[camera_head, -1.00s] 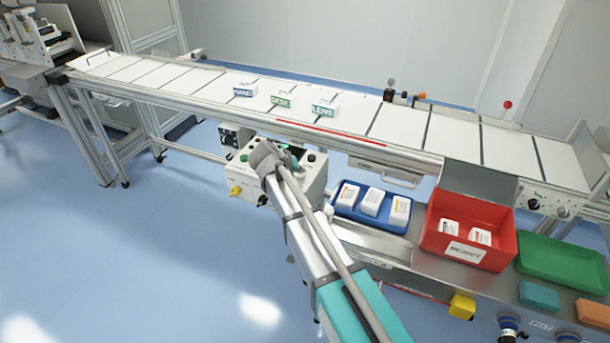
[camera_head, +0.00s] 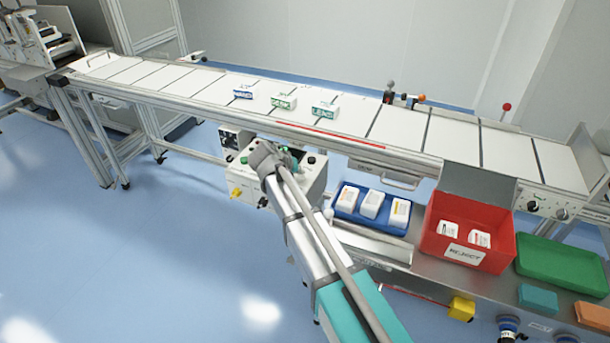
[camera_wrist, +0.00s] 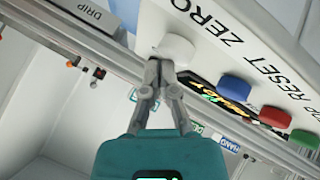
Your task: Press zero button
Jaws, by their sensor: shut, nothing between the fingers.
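In the wrist view the white zero button (camera_wrist: 179,48) sits on the pale control panel beside the printed word ZERO (camera_wrist: 204,16). My gripper (camera_wrist: 158,66) is shut and empty, its fingertips at the lower left edge of the white button. I cannot tell whether they touch it or press it. In the head view my gripper (camera_head: 290,157) is over the top of the white control box (camera_head: 303,181), and my arm hides part of the box.
Blue (camera_wrist: 235,87), red (camera_wrist: 275,117) and green (camera_wrist: 304,139) buttons run along the panel. Beside the box are a blue tray (camera_head: 372,222) and a red reject bin (camera_head: 465,254). The conveyor (camera_head: 400,125) passes behind, with three cartons on it.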

